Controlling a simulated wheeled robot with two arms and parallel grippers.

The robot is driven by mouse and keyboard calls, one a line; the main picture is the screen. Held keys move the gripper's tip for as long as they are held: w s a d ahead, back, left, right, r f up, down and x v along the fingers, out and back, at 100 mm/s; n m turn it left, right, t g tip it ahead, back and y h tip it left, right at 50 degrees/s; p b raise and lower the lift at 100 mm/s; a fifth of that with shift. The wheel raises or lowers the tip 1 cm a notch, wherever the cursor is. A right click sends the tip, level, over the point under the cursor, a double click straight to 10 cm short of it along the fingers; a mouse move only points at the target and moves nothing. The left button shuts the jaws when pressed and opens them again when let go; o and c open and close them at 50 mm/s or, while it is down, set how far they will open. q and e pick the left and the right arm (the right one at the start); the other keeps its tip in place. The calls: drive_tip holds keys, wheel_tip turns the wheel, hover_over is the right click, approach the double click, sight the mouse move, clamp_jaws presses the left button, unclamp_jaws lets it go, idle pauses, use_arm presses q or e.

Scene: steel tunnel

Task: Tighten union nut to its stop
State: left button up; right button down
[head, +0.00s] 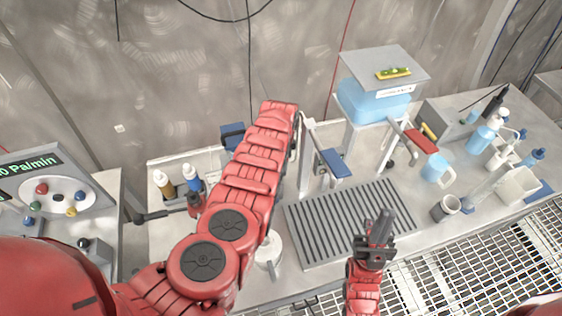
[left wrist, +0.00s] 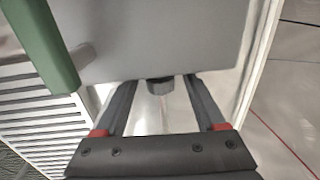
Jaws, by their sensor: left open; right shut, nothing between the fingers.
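In the left wrist view a dark union nut (left wrist: 160,85) sits on a pale vertical pipe (left wrist: 155,112), just below a grey surface. My left gripper (left wrist: 161,80) is open, with one finger on each side of the nut; I cannot tell whether either finger touches it. In the head view my left arm reaches up to the back of the bench, and its own links hide the gripper and nut. My right gripper (head: 376,236) is shut and empty over the front edge of the drip grate.
In the head view a blue lever (head: 335,163), a red lever (head: 426,140) and a blue tank (head: 372,102) stand right of my left arm. The slotted drip grate (head: 320,225) is bare. Bottles and cups crowd the right side.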

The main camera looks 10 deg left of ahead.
use_arm(q)
clamp_jaws()
drive_tip(key=g+b, duration=0.1)
drive_tip(key=b, duration=0.6)
drive_tip(key=shift+w+f+b, duration=0.1)
drive_tip(key=shift+f+b, duration=0.2)
drive_tip(key=shift+r, duration=0.3)
unclamp_jaws()
wheel_tip(320, 180, up, 3)
drive_tip(key=shift+w+r, duration=0.1)
wheel_tip(320, 180, up, 14)
drive_tip(key=b, duration=0.3)
drive_tip(key=shift+w+a, duration=0.15)
drive_tip(key=shift+w, duration=0.1)
